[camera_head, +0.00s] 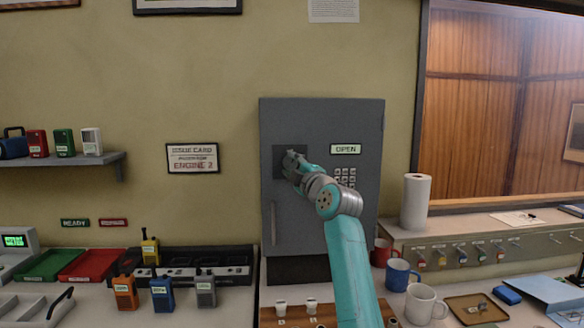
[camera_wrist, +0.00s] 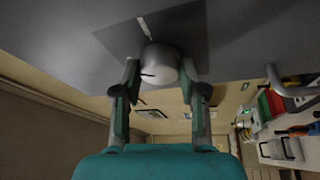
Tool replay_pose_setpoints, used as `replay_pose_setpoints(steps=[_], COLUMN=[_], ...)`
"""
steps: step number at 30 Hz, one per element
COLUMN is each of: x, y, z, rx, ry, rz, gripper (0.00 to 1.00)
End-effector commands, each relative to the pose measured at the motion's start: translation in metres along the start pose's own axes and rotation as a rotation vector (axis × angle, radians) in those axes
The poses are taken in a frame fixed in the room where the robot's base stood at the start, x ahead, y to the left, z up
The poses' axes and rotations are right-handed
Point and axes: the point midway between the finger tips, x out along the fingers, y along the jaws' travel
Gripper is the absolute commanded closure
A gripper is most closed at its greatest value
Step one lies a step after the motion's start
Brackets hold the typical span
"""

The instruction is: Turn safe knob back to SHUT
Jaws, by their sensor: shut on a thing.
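The grey safe (camera_head: 310,113) stands against the wall, and its sign (camera_head: 345,149) reads OPEN. The round pale knob (camera_wrist: 160,66) shows in the wrist view, with a dark line on its face, in front of a dark square plate (camera_wrist: 118,38). A short white mark (camera_wrist: 145,28) is on the plate beside the knob. My gripper (camera_wrist: 161,76) is shut on the knob, one finger on each side. In the head view my gripper (camera_head: 292,160) reaches the dark plate (camera_head: 281,153) and hides the knob.
A keypad (camera_head: 345,178) is right of my gripper, partly behind my arm. The safe's vertical handle (camera_head: 272,222) is below left. Mugs (camera_head: 398,274) and a paper roll (camera_head: 415,201) stand at right. Radios (camera_head: 162,294) stand at left.

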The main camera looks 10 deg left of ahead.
Motion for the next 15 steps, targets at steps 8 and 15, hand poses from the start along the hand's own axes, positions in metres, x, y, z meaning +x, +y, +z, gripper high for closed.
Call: replay_pose_setpoints(steps=[8,15], x=[0.0002,0.0003], y=[0.0008,0.0009], z=[0.0007,0.0007], rx=[-0.226,-0.368], ry=[0.013,0.022], rz=[-0.092,-0.149], gripper=[0.93,0.93])
